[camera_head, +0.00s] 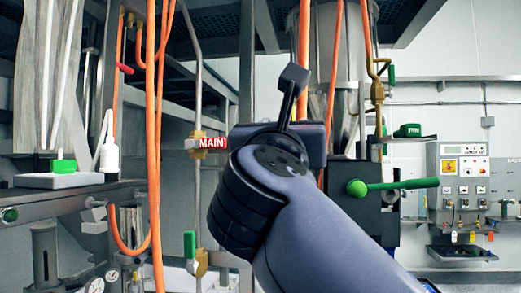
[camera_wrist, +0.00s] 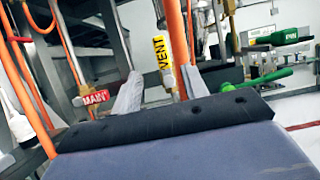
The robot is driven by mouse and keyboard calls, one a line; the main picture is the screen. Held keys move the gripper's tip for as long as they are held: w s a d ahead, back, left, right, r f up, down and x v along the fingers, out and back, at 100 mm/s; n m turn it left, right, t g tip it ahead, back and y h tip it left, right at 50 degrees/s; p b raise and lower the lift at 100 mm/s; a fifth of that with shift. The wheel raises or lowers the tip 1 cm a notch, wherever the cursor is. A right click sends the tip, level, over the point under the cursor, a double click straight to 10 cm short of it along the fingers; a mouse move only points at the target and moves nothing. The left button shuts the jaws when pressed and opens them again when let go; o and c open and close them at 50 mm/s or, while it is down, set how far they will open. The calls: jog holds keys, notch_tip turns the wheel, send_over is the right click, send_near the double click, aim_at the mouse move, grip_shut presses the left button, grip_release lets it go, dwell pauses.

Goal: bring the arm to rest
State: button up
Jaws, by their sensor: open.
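My arm rises from the bottom of the head view to a dark wrist joint in the middle. Its outer end points up and away, and its fingers cannot be made out there. In the wrist view my gripper (camera_wrist: 162,90) shows two grey fingertips standing apart beyond a dark edge. The gripper appears clear of the red MAIN handle (camera_head: 207,143), which is left of the wrist joint in the head view. The same MAIN handle (camera_wrist: 92,98) and a yellow VENT handle (camera_wrist: 162,52) show behind the fingers in the wrist view.
Orange hoses (camera_head: 153,120) hang left of my arm. A green-handled lever (camera_head: 400,185) sticks out to the right of it. A control panel (camera_head: 462,180) is on the far right wall. A steel shelf (camera_head: 70,192) with a green-capped item stands at left.

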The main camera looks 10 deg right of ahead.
jog(key=p+x, duration=0.4)
jog(key=x, duration=0.7)
jog(key=shift+p, duration=0.3)
jog(key=shift+s, duration=0.1)
jog(key=shift+s+a, duration=0.1)
